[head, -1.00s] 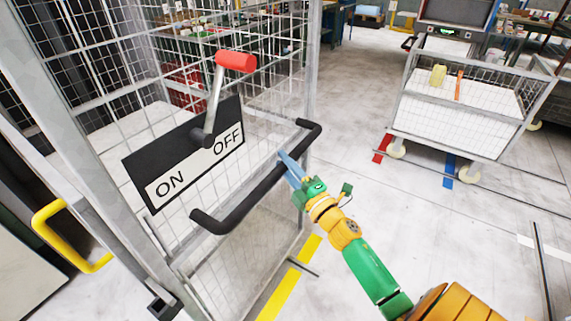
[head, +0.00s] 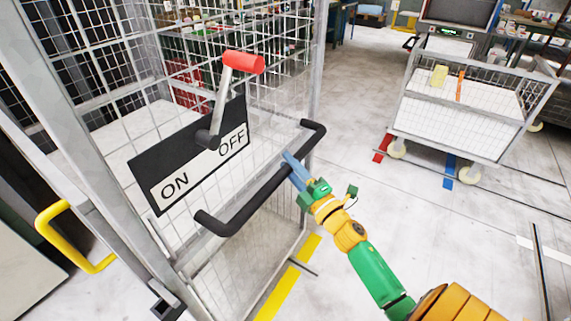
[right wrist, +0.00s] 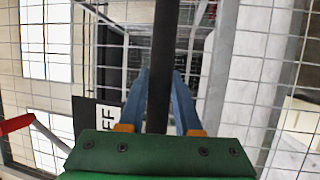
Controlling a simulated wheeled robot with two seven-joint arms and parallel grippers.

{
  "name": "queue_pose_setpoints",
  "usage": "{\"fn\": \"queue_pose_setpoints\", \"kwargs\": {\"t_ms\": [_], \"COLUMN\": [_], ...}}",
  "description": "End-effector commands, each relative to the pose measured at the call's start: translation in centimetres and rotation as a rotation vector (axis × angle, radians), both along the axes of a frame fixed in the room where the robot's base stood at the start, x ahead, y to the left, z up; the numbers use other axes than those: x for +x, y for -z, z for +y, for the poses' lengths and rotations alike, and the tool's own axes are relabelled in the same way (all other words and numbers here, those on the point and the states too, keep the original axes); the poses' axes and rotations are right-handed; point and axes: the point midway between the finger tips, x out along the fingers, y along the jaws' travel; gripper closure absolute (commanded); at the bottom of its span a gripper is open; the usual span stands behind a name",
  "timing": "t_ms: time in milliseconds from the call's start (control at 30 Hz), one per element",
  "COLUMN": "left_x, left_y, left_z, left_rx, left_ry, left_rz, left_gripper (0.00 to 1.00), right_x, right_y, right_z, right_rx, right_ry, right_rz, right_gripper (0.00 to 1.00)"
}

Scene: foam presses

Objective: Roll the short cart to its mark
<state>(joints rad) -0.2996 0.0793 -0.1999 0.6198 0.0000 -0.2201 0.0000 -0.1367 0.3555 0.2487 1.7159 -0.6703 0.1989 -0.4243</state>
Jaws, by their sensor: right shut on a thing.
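A low wheeled cart (head: 455,132) with wire-mesh sides and white panels stands at the back right of the head view. It stands by a red floor strip (head: 383,147) and a blue floor strip (head: 449,172), with a yellow item and an orange item in it. My right gripper (head: 293,168) is away from this cart. It is shut on the black handle bar (head: 248,203) of a tall wire-mesh panel in front of me. In the right wrist view the bar (right wrist: 160,70) runs between the blue fingers. My left gripper is not in view.
The mesh panel carries an ON/OFF plate (head: 176,186) with a red-knobbed lever (head: 243,63). A yellow floor strip (head: 290,277) lies at its foot. A yellow handle (head: 51,213) is at the left. The floor between panel and cart is clear.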

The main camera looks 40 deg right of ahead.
Motion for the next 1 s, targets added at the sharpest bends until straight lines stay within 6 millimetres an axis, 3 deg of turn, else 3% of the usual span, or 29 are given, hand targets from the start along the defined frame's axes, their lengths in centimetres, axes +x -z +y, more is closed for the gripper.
{"fn": "queue_pose_setpoints", "kwargs": {"t_ms": [100, 133, 233, 533, 800, 1000], "left_x": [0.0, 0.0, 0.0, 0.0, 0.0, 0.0], "left_y": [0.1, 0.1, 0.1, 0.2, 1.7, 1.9], "left_z": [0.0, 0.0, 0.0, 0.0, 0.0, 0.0], "left_rx": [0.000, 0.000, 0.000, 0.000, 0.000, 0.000], "left_ry": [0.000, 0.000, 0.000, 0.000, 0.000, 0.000], "left_rz": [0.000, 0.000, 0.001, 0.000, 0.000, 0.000], "left_gripper": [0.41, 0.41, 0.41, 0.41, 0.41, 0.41], "right_x": [0.0, 0.0, 0.0, -0.2, -5.3, -7.0], "right_y": [0.2, 0.2, 0.2, 0.3, 1.6, 1.6], "right_z": [-0.2, -0.2, -0.1, -0.1, -0.1, -0.2], "right_rx": [0.002, 0.002, 0.002, 0.002, 0.002, 0.002], "right_ry": [0.006, 0.006, 0.005, 0.003, 0.005, 0.005], "right_rz": [0.003, 0.003, 0.003, 0.004, 0.007, 0.006], "right_gripper": [1.00, 0.62, 0.38, 0.38, 0.38, 0.38]}}
